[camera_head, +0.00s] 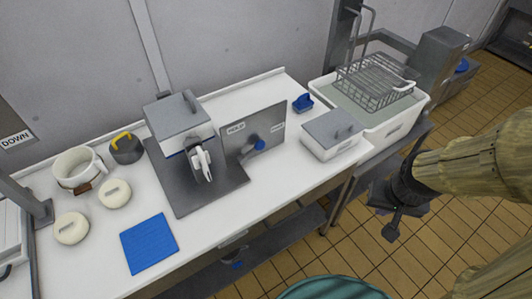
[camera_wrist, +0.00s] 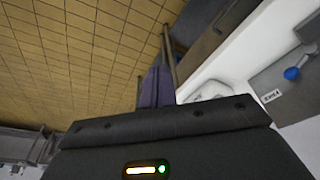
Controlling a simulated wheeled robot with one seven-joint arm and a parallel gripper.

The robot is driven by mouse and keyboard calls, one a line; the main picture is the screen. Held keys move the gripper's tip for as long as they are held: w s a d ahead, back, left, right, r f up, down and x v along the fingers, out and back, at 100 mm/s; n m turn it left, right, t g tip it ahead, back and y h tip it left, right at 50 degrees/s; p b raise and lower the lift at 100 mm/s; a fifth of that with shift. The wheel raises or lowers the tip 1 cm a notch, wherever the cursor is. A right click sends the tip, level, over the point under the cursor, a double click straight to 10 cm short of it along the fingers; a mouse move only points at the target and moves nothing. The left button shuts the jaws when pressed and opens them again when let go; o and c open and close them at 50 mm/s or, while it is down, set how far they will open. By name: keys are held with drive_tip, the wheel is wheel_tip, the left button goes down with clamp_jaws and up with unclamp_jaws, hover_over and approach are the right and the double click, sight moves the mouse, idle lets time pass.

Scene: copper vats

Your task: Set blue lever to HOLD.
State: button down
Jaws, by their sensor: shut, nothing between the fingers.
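The blue lever (camera_head: 259,144) sits on an upright grey panel (camera_head: 272,118) on the white counter. Its blue knob stands between a label reading HOLD (camera_head: 236,128) at upper left and a second label (camera_head: 278,126) at right, too small to read surely. Which label it points to is unclear. The lever also shows at the right edge of the wrist view (camera_wrist: 292,73). My gripper (camera_head: 391,232) is shut and empty, over the floor right of the counter and well apart from the lever. Its fingers (camera_wrist: 157,88) point away in the wrist view.
A grey-lidded white box (camera_head: 331,136) and a small blue object (camera_head: 302,102) are right of the panel. A wire basket (camera_head: 375,82) stands in a tray behind. A grey-and-white machine (camera_head: 180,127) is left of the panel. A blue mat (camera_head: 149,243) lies in front.

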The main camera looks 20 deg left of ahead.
drive_tip(key=w+a+f+m+t, duration=0.1)
drive_tip(key=w+a+f+m, duration=0.2)
drive_tip(key=w+a+f, duration=0.15)
drive_tip(key=m+t+y+p, duration=0.1)
drive_tip(key=m+t+y, duration=0.6)
drive_tip(key=m, duration=1.4)
approach(254, 150)
drive_tip(key=w+d, duration=0.1)
drive_tip(key=d, duration=0.4)
drive_tip(key=shift+w+a+f+g+y, duration=0.1)
drive_tip(key=shift+a+f+g+y, duration=0.15)
drive_tip(key=shift+f+g, duration=0.2)
drive_tip(key=shift+w+f, duration=0.1)
drive_tip(key=p+x, duration=0.2)
drive_tip(key=x, duration=0.7)
drive_tip(key=shift+w+a+f, duration=0.2)
drive_tip(key=shift+a, duration=0.1)
drive_tip(key=shift+w+d, duration=0.1)
drive_tip(key=shift+w, duration=0.05)
